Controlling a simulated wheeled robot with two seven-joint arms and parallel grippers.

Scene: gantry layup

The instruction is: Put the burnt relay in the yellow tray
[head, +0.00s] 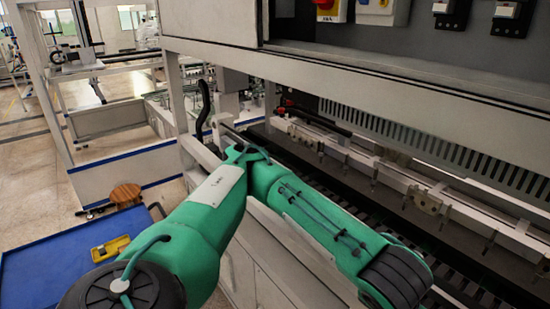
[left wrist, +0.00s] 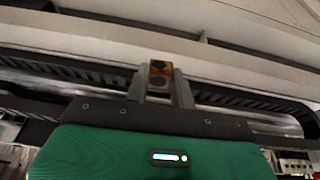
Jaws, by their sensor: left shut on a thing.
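The yellow tray (head: 110,248) lies on a blue surface at the lower left of the head view, partly beside my green left arm. In the left wrist view my left gripper (left wrist: 160,84) is shut on a small orange-brown block with dark, scorched-looking patches, the burnt relay (left wrist: 160,68). The relay sticks out beyond the fingertips. In the head view my left arm bends across the middle, and its gripper and the relay do not show. My right gripper is in neither view.
The blue surface (head: 45,265) has bare room around the tray. A round brown stool top (head: 125,194) stands behind it. A long machine with rails (head: 430,200) fills the right, under a pale beam (head: 350,75). My left arm is close to the machine's frame.

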